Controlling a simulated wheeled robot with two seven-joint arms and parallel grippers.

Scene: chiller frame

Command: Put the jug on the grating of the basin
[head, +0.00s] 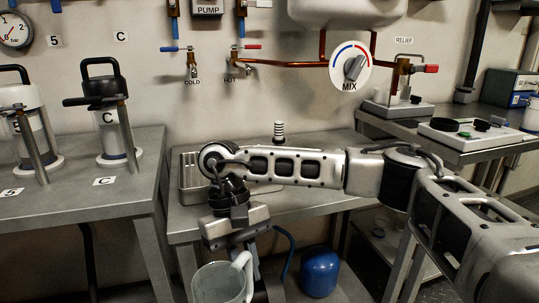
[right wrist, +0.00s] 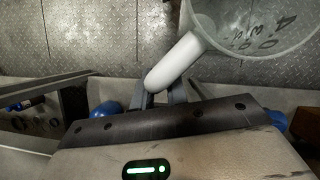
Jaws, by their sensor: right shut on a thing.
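The jug (head: 217,285) is a pale, translucent vessel with a white handle, low at the front in the head view and cut off by the bottom edge. It also shows at the top right of the right wrist view (right wrist: 262,32), with dark writing on its side. My right gripper (head: 247,256) is shut on the jug's handle; its fingers also show in the right wrist view (right wrist: 162,98). The metal basin (head: 187,176) is set on the middle bench, behind my right forearm. My arm hides much of it, so its grating is hard to make out. My left gripper is out of view.
The middle bench (head: 310,203) has a front edge between jug and basin. A ribbed fitting (head: 279,132) stands behind the basin. Taps (head: 192,68) and a mixer dial (head: 350,67) are on the wall above. A blue tank (head: 319,271) is below the bench. Canisters (head: 115,130) stand left.

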